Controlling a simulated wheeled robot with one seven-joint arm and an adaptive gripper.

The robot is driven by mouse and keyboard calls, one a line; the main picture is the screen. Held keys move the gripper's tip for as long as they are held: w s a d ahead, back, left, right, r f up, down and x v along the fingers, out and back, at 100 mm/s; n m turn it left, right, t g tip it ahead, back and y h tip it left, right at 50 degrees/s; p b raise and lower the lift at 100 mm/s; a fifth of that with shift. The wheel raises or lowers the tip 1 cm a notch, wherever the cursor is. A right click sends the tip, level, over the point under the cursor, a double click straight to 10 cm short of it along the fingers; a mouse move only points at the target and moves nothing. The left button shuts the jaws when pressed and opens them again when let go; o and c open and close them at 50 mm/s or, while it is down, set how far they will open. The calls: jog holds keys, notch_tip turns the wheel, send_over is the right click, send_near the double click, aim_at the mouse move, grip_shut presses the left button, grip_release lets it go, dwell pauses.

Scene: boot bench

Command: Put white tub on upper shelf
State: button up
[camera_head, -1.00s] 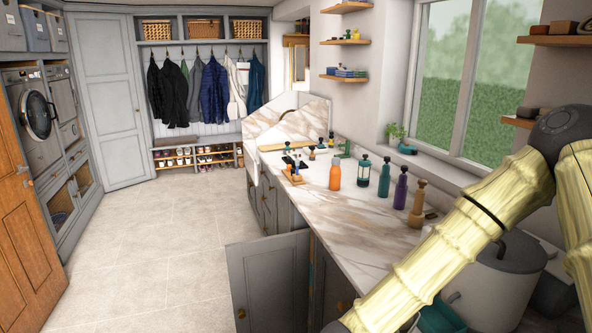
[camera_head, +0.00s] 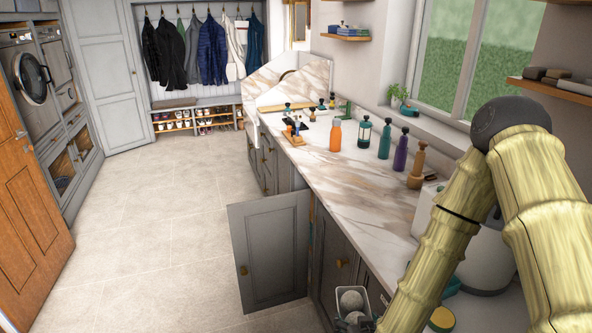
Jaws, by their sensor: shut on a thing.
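A large white vessel (camera_head: 484,262) stands on the counter at the right, partly hidden behind my arm. On the right wall, a wooden shelf (camera_head: 560,89) holds folded or block-like things, and the edge of a higher shelf (camera_head: 572,2) is cut off at the top.
A grey cabinet door (camera_head: 270,250) stands open into the room. The tiled floor (camera_head: 150,240) at left is clear.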

dwell(0.5)
notch_tip(320, 180, down, 10)
jog(key=b, duration=1)
jog(key=shift+r, duration=0.1)
dwell(2.5)
